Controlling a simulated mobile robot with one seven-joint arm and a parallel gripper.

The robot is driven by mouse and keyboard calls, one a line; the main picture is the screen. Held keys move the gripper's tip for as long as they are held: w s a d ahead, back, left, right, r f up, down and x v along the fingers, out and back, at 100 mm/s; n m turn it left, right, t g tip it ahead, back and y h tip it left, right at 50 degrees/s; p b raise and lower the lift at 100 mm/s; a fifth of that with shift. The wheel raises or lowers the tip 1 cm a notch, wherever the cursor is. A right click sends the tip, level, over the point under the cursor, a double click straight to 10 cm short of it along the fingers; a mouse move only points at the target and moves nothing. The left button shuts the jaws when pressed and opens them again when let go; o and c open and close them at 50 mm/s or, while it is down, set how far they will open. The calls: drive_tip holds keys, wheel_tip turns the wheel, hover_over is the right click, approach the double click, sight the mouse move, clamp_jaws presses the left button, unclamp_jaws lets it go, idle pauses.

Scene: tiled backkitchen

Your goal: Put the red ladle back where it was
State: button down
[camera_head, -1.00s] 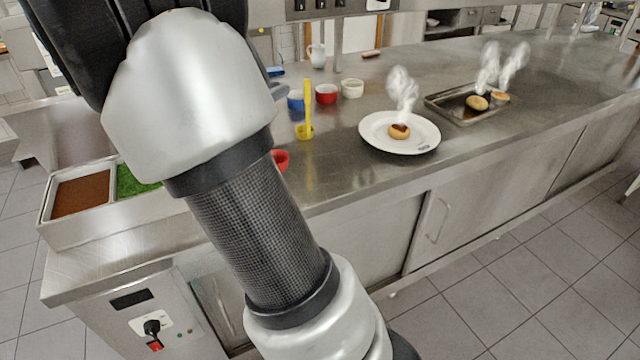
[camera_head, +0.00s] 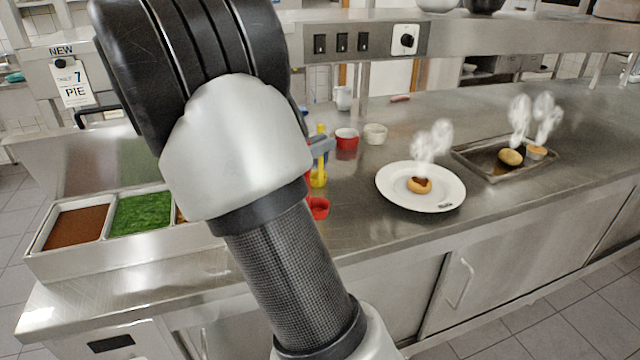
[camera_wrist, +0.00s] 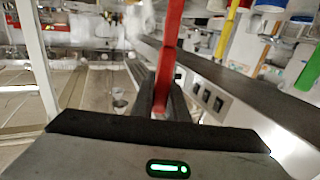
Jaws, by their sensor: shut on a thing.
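My gripper (camera_wrist: 165,100) is shut on the handle of the red ladle (camera_wrist: 172,35) in the wrist view. The handle runs from between the fingers to the top edge of that view. In the head view my arm hides most of the gripper and the handle. The ladle's red cup (camera_head: 317,208) shows just right of my arm, over the counter's near side; I cannot tell whether it touches the counter. The yellow ladle (camera_head: 318,180) is upright just behind it, partly covered by a grey piece of my gripper. Its yellow handle also shows in the wrist view (camera_wrist: 231,17).
A white plate (camera_head: 393,200) with a steaming filled pastry and a metal tray (camera_head: 480,166) lie right on the counter. Red (camera_head: 346,140) and cream (camera_head: 375,134) bowls stand behind. Food pans (camera_head: 100,231) are left. A shelf (camera_head: 460,37) with switches spans above the counter.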

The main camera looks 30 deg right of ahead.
drive_tip(key=shift+f+b, duration=0.45)
drive_tip(key=shift+f, duration=2.2)
drive_tip(key=c, duration=1.7)
unclamp_jaws()
drive_tip(key=shift+c, duration=0.2)
